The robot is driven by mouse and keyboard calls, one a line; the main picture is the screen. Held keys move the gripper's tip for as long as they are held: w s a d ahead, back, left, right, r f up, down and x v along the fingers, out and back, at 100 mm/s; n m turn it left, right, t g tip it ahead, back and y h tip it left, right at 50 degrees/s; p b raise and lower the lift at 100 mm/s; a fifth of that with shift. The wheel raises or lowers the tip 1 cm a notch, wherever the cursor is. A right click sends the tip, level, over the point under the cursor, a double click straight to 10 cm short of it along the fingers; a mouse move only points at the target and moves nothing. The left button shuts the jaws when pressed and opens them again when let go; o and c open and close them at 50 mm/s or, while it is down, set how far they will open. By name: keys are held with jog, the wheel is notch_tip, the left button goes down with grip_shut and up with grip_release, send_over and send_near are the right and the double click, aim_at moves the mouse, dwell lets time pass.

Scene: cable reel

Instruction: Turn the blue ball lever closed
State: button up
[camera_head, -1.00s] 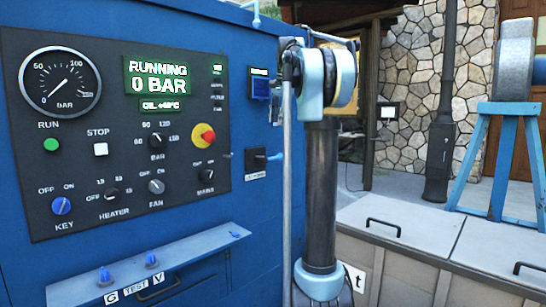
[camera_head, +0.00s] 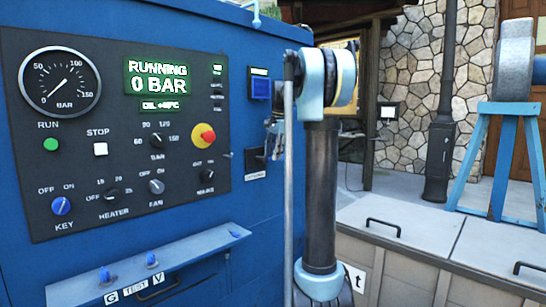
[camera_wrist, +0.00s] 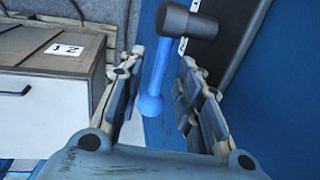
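The blue ball lever (camera_wrist: 151,106) shows in the wrist view as a blue rod with a ball end, running up to a dark grey hub (camera_wrist: 188,22) on the blue cabinet. My gripper (camera_wrist: 161,64) is open, with one finger left and one right of the lever. The ball lies between the fingers, and I see gaps on both sides. In the head view my gripper (camera_head: 276,140) is small and partly behind my arm, beside the lever's black plate (camera_head: 255,159). The lever's blue handle is hidden there.
The control panel (camera_head: 110,200) reads "RUNNING 0 BAR". A blue shelf with small levers (camera_head: 195,252) juts out below it. Grey-topped boxes (camera_head: 420,230) stand at right. A wooden box labelled 12 (camera_wrist: 30,50) sits left of my gripper in the wrist view.

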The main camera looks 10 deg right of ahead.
jog(key=shift+a+f, duration=0.1)
jog(key=shift+f, duration=0.3)
grip_shut()
